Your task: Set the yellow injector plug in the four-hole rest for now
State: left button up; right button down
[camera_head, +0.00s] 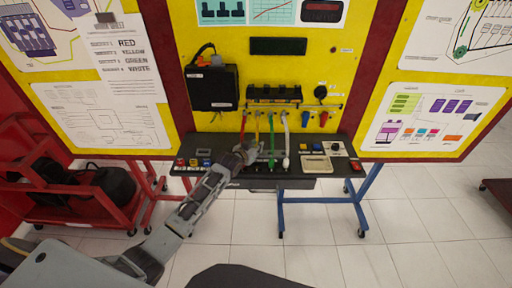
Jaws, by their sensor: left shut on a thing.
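My left gripper (252,150) reaches in from the lower left to the dark shelf (225,147) under the yellow panel. It is shut at the lower end of the yellow injector lead (257,128). The yellow plug itself is too small and too covered by the gripper to make out. The red lead (243,124) hangs to the left, and its lower end is behind the gripper. The green lead (271,136) and white lead (286,140) hang to the right, down to the shelf. The four-hole rest cannot be told apart clearly. My right gripper is out of view.
A black injector rail (274,94) sits above the leads, and a black box (211,88) hangs left of it. A beige device (317,163) and small coloured blocks lie on the shelf's right. A red cart (80,205) stands at left. The tiled floor ahead is open.

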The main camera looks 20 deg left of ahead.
pick_arm(q)
jog(key=shift+f, duration=0.6)
dwell(0.7)
jog(key=o, duration=0.6)
jog(key=shift+s, duration=0.1)
jog(key=shift+s+a+r+p, duration=0.2)
jog(key=shift+s+r+p, duration=0.7)
jog(key=shift+p, duration=0.4)
jog(key=shift+p+v, duration=0.4)
jog(key=shift+v, duration=0.85)
jog(key=shift+w, duration=0.1)
jog(key=shift+r, duration=0.15)
jog(key=shift+r, duration=2.1)
